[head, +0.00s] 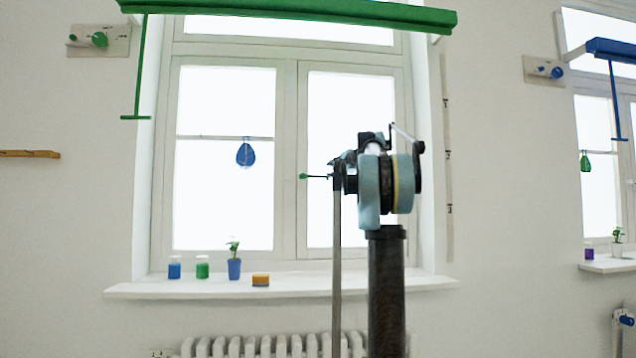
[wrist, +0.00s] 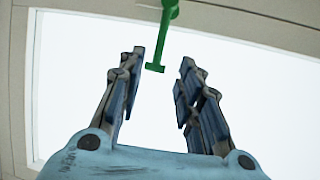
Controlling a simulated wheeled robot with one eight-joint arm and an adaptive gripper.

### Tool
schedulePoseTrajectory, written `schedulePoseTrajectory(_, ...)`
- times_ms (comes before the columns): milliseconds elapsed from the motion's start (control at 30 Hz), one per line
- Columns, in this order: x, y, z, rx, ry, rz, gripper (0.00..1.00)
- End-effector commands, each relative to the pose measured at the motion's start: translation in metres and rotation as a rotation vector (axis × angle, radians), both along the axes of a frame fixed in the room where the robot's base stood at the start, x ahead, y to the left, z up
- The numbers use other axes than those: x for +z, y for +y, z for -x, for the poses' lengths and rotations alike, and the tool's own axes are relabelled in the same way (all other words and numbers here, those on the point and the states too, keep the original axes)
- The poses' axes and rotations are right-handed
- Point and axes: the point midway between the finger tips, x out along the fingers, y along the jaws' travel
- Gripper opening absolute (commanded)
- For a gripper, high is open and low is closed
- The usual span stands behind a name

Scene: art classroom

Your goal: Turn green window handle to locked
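The green window handle (head: 316,177) is on the middle frame of the window under the green rail. Its lever lies about level, with the round end at left and the thin end pointing right toward my gripper (head: 343,163). In the wrist view, the handle (wrist: 163,38) enters from the top edge, and its small crossbar end sits between the tips of my gripper (wrist: 161,58). The two fingers are spread, with bright gaps on both sides of the handle; no contact shows. My arm hides part of the right window pane in the head view.
A blue pendant (head: 245,154) hangs before the left pane. The sill (head: 350,285) holds jars, a potted plant (head: 234,267) and an orange block (head: 261,280). A green rail (head: 290,14) with a hanging rod (head: 139,75) is above. A radiator (head: 270,346) stands below.

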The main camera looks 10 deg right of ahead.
Motion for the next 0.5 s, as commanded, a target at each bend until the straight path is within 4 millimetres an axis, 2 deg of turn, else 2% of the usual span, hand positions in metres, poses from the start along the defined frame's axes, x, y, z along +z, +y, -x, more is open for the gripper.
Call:
schedulePoseTrajectory(100, -0.004, 0.01, -0.02, 0.002, 0.0, 0.001, 0.33)
schedulePoseTrajectory(500, -0.015, 0.034, -0.079, 0.002, 0.0, 0.002, 0.33)
